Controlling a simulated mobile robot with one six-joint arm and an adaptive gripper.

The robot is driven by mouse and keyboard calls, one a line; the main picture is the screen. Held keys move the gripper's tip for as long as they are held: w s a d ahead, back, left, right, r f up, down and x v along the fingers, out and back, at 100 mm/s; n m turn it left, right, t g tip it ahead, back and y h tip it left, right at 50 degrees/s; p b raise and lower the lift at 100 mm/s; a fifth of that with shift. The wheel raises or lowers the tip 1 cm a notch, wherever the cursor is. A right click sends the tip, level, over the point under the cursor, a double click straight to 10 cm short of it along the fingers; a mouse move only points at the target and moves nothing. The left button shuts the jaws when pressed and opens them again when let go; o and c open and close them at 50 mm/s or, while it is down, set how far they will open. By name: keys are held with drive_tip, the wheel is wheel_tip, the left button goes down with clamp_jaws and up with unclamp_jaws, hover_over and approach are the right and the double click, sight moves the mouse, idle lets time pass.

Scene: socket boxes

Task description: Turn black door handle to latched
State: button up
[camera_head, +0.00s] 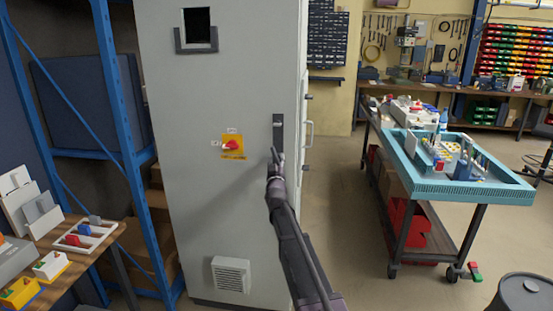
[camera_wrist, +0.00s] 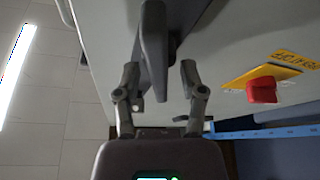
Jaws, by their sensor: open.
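The black door handle (camera_head: 278,131) is a dark upright bar on the front of the tall grey cabinet (camera_head: 205,190), near its right edge. My gripper (camera_head: 275,156) is at the handle's lower end in the head view and hides part of it. In the wrist view the handle (camera_wrist: 153,45) runs down between the two fingers of my gripper (camera_wrist: 160,80). The fingers are open, one on each side, with a visible gap at least on the right. Whether the left finger touches it I cannot tell.
A red rotary switch on a yellow plate (camera_head: 232,146) sits left of the handle; it also shows in the wrist view (camera_wrist: 262,90). A blue rack (camera_head: 118,90) stands left of the cabinet. A workbench with a teal tray (camera_head: 470,190) stands to the right, with open floor between.

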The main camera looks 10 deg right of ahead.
clamp_jaws()
idle(0.4)
drive_tip(key=shift+m+g+h, duration=0.15)
drive_tip(key=shift+m+h, duration=0.7)
drive_tip(key=shift+m, duration=0.75)
drive_tip(key=shift+m+g+h, duration=0.15)
drive_tip(key=shift+m+h, duration=0.7)
drive_tip(key=shift+m, duration=0.75)
unclamp_jaws()
drive_tip(key=shift+d, duration=0.1)
drive_tip(key=shift+n+y, duration=0.3)
drive_tip(key=shift+n, duration=0.3)
